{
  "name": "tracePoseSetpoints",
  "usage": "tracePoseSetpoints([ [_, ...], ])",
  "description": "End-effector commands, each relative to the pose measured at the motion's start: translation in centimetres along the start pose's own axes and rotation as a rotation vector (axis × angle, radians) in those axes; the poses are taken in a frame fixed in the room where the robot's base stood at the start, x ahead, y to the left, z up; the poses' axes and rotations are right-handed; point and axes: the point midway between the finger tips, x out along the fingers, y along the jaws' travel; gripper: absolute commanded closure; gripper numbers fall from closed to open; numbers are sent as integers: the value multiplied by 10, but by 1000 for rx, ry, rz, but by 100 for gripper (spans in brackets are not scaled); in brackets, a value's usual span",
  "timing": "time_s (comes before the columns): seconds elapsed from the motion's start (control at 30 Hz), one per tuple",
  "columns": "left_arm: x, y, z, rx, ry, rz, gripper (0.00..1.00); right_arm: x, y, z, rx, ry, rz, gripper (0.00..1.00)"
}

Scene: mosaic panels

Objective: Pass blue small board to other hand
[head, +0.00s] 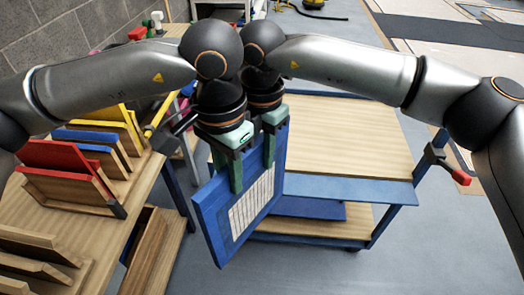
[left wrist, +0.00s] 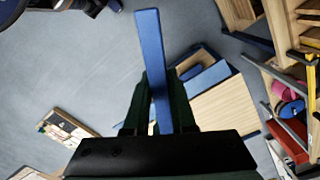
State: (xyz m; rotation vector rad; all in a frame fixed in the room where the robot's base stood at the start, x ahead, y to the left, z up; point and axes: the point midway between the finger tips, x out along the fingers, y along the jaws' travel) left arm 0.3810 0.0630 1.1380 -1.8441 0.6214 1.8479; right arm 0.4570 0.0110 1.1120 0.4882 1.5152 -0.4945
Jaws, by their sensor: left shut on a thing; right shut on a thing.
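The blue small board (head: 251,208) is a thin blue panel with a pale gridded patch on its face. It hangs tilted in the air in front of the cart. My left gripper (head: 236,185) is shut on its upper edge, nearer the left end. My right gripper (head: 269,158) is shut on the same upper edge, just to the right and farther back. In the left wrist view the board (left wrist: 153,60) shows edge-on between the left fingers (left wrist: 164,90). The far face of the board is hidden in the head view.
A wooden-topped blue cart (head: 350,140) stands behind the board, its near top largely clear. A wooden table (head: 50,225) at the left carries racks with a red board (head: 60,156), blue and yellow boards. A clamp with a red handle (head: 447,166) is at the cart's right.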

Motion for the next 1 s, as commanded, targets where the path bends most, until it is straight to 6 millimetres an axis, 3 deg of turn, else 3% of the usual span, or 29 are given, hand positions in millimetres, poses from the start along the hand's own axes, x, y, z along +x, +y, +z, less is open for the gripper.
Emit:
tracePoseSetpoints([
  [0.13, -1, 5, -1, 14, 7, 10, 100, -2, 3, -3, -1, 3, 11, 100],
  [0.17, -2, 5, -1, 14, 7, 10, 74, -3, 4, -3, -1, 3, 14, 100],
  [0.47, -1, 3, -1, 7, 4, 6, 42, -3, 2, -2, -1, 2, 10, 100],
  [0.77, -3, 1, -1, 2, 3, 3, 42, -2, 2, -1, -1, 2, 7, 100],
  [1.0, -36, 1, -1, 2, 6, 2, 42, -2, 1, -1, 0, 1, 6, 100],
])
